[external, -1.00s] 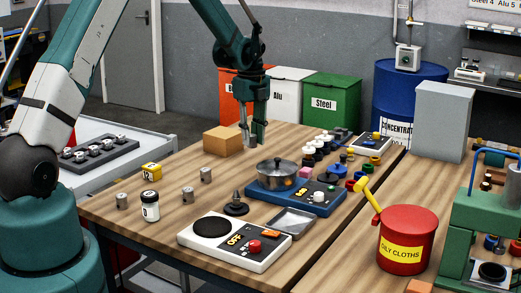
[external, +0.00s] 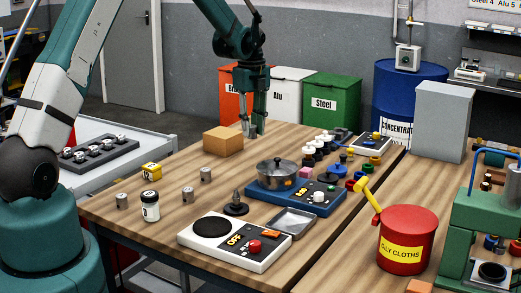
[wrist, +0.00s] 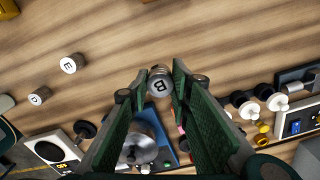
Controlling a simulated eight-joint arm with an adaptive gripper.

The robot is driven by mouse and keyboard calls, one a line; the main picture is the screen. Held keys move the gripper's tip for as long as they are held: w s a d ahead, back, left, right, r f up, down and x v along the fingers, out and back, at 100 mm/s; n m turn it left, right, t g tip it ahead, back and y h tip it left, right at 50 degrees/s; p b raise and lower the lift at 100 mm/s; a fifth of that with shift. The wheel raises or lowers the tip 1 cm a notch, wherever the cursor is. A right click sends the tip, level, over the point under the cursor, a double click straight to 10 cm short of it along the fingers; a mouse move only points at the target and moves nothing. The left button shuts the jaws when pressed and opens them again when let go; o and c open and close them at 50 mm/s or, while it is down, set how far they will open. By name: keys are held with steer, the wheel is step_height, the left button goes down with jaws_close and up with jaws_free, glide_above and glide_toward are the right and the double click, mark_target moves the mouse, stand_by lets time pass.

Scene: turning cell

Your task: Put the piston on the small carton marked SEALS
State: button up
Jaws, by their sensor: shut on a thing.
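A grey metal piston marked B (wrist: 160,84) is between the fingertips of my gripper (wrist: 160,80) in the wrist view. In the external view my gripper (external: 253,128) is shut on this piston (external: 252,131), just right of and behind a plain brown box (external: 223,140). A small yellow box with dark marks (external: 151,171) stands at the left of the table, away from my gripper. I cannot read SEALS on either box. Similar metal cylinders (external: 188,194) stand on the table; two, marked E (wrist: 71,63) and D (wrist: 39,96), show in the wrist view.
A pot (external: 277,174) on a blue hotplate (external: 262,195), a white hotplate (external: 225,250) and a dark-lidded jar (external: 150,208) stand nearer the camera. Several small knobs and jars (external: 309,154) stand right of my gripper. Bare wood lies left of the pot.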

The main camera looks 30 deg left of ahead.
step_height(320, 180, up, 7)
steer(key=m, duration=0.1)
glide_above(223, 132)
steer(key=shift+r, duration=0.15)
steer(key=shift+f+p, duration=0.4)
steer(key=shift+f, duration=2.75)
steer(key=shift+f, duration=1.85)
steer(key=shift+f, duration=0.2)
steer(key=o, duration=0.9)
steer(key=shift+d, duration=0.1)
